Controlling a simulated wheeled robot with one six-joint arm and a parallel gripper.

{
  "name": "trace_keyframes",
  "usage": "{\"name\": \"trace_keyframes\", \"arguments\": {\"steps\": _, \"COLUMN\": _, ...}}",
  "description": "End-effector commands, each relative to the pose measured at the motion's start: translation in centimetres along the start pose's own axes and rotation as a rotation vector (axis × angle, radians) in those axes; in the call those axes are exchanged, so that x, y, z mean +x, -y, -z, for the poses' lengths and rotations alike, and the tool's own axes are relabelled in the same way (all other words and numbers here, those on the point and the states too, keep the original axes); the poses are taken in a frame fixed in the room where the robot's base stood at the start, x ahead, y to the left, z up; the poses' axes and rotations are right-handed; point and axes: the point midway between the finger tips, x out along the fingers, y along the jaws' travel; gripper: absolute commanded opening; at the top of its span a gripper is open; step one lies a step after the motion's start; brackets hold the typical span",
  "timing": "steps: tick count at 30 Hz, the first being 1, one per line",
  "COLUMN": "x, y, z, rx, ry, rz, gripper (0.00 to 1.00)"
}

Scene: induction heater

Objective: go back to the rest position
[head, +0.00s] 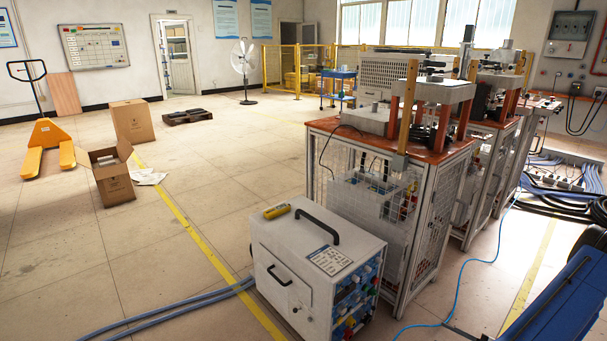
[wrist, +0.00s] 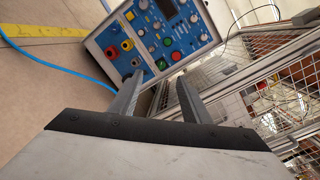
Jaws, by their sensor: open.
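My gripper (wrist: 158,80) shows in the wrist view with its two grey fingers apart and nothing between them. Beyond the fingertips is the blue control panel (wrist: 185,28) of the white heater box, with red, green, yellow and black knobs and sockets and a small display. The fingers overlap the panel's lower edge in the picture; I cannot tell the exact gap. In the head view the heater box (head: 290,262) stands on the floor with a black handle on top and its panel facing right. My gripper is not visible in the head view.
A yellow handheld device (head: 277,211) lies on the heater box. A caged workbench (head: 345,130) stands right behind it. A blue cable (head: 462,270) runs along the floor. Cardboard boxes (head: 131,121) and a yellow pallet truck (head: 47,135) stand at left. The floor between is mostly clear.

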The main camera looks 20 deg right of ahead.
Motion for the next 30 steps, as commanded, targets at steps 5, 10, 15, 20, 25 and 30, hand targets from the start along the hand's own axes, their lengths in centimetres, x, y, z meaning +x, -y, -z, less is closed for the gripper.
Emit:
{"name": "trace_keyframes", "arguments": {"steps": 5, "x": 1.9, "y": 1.9, "z": -2.1, "rx": -0.026, "ry": 0.041, "rz": -0.086, "gripper": 0.43}}
{"name": "trace_keyframes", "arguments": {"steps": 10, "x": 4.7, "y": 4.3, "z": -5.5, "rx": -0.064, "ry": 0.098, "rz": -0.212, "gripper": 0.43}}
{"name": "trace_keyframes", "arguments": {"steps": 15, "x": 7.6, "y": 6.3, "z": -9.5, "rx": -0.108, "ry": 0.152, "rz": -0.353, "gripper": 0.43}}
{"name": "trace_keyframes", "arguments": {"steps": 20, "x": 10.2, "y": 7.8, "z": -13.4, "rx": -0.158, "ry": 0.196, "rz": -0.485, "gripper": 0.43}}
{"name": "trace_keyframes", "arguments": {"steps": 25, "x": 12.5, "y": 8.9, "z": -17.6, "rx": -0.216, "ry": 0.233, "rz": -0.621, "gripper": 0.43}}
{"name": "trace_keyframes", "arguments": {"steps": 30, "x": 14.5, "y": 9.6, "z": -21.9, "rx": -0.284, "ry": 0.261, "rz": -0.753, "gripper": 0.43}}
